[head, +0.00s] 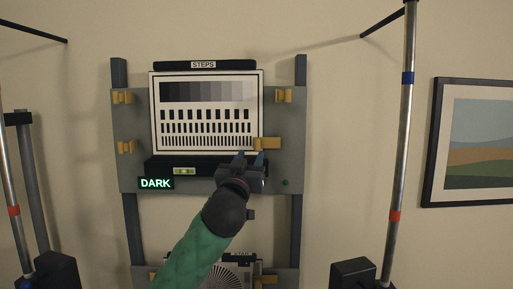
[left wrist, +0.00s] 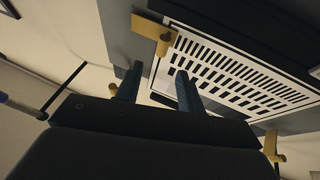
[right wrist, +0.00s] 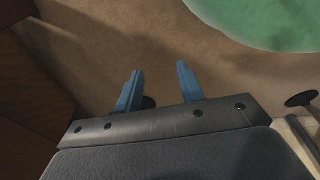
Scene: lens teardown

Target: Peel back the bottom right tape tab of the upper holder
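The upper holder (head: 208,177) is a grey plate on the wall frame. It bears a white STEPS chart (head: 205,100). The bottom right tape tab (head: 267,143) is yellow and reaches from the plate over the chart's edge. It also shows in the left wrist view (left wrist: 153,32), lying across the chart's corner. My left gripper (head: 251,158) is just below this tab in the head view. Its blue fingers (left wrist: 158,86) are apart, with nothing seen between them. My right gripper (right wrist: 155,88) is open and empty, away from the holder; it does not show in the head view.
Other yellow tabs sit at the top left (head: 122,97), top right (head: 283,96) and bottom left (head: 125,147), clear of the chart. A black ledge with a level (head: 184,171) runs below the chart. A lower holder (head: 285,278) is partly behind my left arm. A metal pole (head: 400,150) stands right.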

